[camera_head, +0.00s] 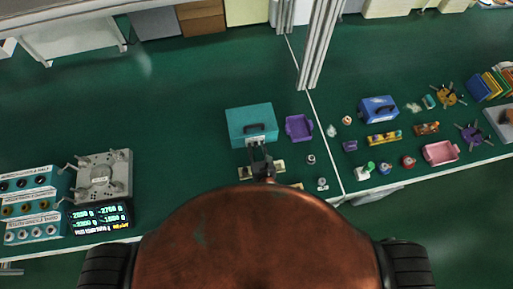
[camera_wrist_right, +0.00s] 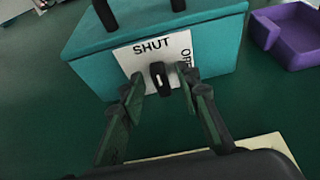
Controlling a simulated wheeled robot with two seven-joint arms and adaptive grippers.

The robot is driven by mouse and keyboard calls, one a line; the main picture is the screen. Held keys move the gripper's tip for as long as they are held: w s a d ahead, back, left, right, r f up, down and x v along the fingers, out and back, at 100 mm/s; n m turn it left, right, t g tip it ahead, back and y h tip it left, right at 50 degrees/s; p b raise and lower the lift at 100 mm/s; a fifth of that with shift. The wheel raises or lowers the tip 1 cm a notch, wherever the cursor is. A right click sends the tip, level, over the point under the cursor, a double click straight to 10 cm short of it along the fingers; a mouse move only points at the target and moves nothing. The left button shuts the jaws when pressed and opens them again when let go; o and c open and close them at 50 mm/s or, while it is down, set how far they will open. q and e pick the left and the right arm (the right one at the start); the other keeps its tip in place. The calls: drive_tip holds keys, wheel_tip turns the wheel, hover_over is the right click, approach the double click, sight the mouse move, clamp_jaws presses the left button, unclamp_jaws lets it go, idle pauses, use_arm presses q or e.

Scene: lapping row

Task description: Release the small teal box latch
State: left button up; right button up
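The small teal box (camera_head: 249,118) stands on the green bench in the middle of the head view. In the right wrist view the teal box (camera_wrist_right: 95,45) has a white plate (camera_wrist_right: 128,58) on its front, marked SHUT at the top and with a partly hidden word at the right. A black latch knob (camera_wrist_right: 159,76) with a white mark sits upright on this plate, below SHUT. My right gripper (camera_wrist_right: 162,88) is open, with one finger on each side of the knob; contact is not clear. It also shows before the box in the head view (camera_head: 260,162). My left gripper is not in view.
A purple tray (camera_head: 299,128) stands just right of the box, also seen in the right wrist view (camera_wrist_right: 290,40). A beige plate (camera_head: 276,167) lies in front. Metal posts (camera_head: 318,45) rise behind to the right.

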drive_tip(key=shift+c, duration=0.2)
clamp_jaws()
